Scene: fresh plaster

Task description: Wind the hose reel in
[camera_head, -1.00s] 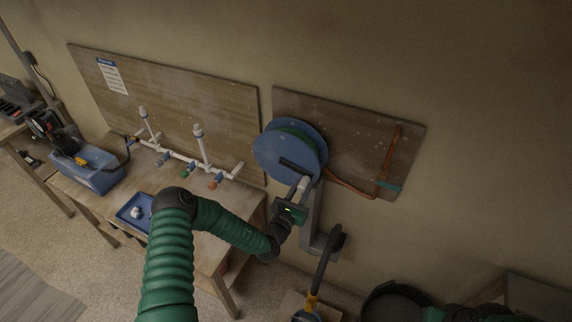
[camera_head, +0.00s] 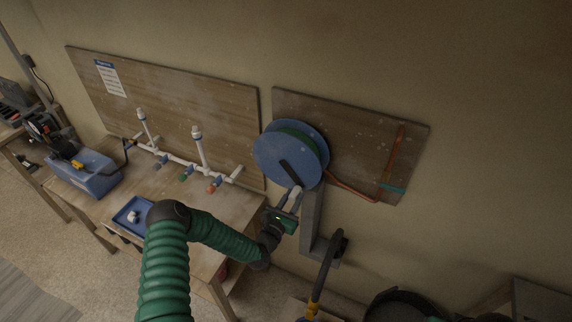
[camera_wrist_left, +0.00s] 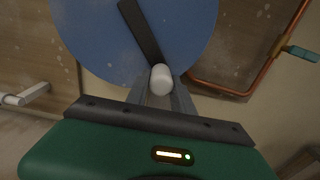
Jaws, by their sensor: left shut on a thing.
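The blue hose reel (camera_head: 277,160) is mounted in front of a wooden wall board, with green hose showing between its discs (camera_head: 303,140). Its dark crank arm (camera_head: 289,172) points down and slightly right to a pale handle at the reel's lower edge. My left gripper (camera_head: 294,197) is shut on this handle. In the left wrist view the pale round handle (camera_wrist_left: 161,79) sits between the fingers, at the end of the crank arm (camera_wrist_left: 139,30). The fingers hide part of the handle.
A grey bracket (camera_head: 311,225) stands just right of my gripper. A copper pipe with a teal handle (camera_head: 391,187) runs on the board (camera_head: 350,125). The workbench (camera_head: 205,238) at left carries white pipework (camera_head: 182,160), a blue tray (camera_head: 124,216) and a blue machine (camera_head: 92,178).

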